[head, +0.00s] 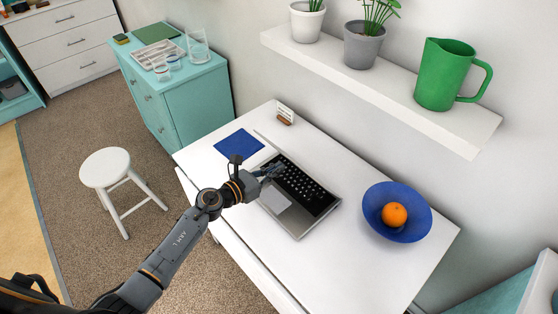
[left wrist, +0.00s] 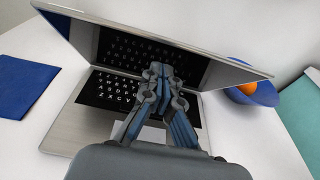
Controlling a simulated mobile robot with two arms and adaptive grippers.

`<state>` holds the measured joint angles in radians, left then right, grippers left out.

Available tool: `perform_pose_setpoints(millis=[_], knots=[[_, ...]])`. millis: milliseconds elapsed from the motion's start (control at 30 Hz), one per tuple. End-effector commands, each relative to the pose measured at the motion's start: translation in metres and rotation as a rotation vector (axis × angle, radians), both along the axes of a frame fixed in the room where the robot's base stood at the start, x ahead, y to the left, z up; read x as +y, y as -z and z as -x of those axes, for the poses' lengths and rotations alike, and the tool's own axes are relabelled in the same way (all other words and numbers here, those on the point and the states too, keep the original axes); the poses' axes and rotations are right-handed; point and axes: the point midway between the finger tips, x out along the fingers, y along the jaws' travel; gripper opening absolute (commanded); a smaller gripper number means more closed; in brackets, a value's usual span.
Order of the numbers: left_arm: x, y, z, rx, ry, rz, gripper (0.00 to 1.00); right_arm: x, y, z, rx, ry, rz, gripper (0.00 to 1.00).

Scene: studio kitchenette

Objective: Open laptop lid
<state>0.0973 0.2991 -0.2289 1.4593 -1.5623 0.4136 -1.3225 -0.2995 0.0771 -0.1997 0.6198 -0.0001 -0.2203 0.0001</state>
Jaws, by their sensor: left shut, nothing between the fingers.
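The silver laptop (head: 298,220) lies on the white table with its black keyboard (head: 308,190) showing; its base also shows in the left wrist view (left wrist: 72,125). In that view its lid (left wrist: 85,37) stands partly raised, tilted over the keyboard, with keys mirrored in the dark screen. In the head view the lid is hard to make out. My left gripper (head: 274,170) is shut and empty over the keyboard. Its fingers (left wrist: 160,72) point in under the raised lid, in front of the screen. Whether they touch the lid cannot be told. My right gripper is in neither view.
A blue bowl (head: 376,220) with an orange (head: 394,214) stands right of the laptop. A blue flat item (head: 237,143) and a small card holder (head: 285,114) lie left and behind. A wall shelf (head: 400,92) with plants and a green jug (head: 444,75) overhangs behind.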

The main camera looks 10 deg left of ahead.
Motion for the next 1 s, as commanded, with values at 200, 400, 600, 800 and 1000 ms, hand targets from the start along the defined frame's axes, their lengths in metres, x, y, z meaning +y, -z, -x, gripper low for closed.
perform_pose_setpoints(millis=[200, 400, 600, 800, 1000], knots=[[-0.008, -0.009, -0.011, 0.003, 0.001, 0.001, 0.00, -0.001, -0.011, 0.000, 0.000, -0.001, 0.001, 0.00], [-0.008, -0.009, -0.012, 0.003, 0.000, 0.001, 0.00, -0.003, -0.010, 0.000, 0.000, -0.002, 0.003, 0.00], [-0.008, -0.009, -0.012, 0.002, 0.000, 0.001, 0.00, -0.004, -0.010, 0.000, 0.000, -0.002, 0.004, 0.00], [-0.011, -0.016, -0.017, 0.001, 0.000, 0.000, 0.00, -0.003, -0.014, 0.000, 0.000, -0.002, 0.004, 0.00], [-0.021, -0.032, -0.033, -0.003, 0.000, -0.002, 0.00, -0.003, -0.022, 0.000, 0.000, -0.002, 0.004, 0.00]])
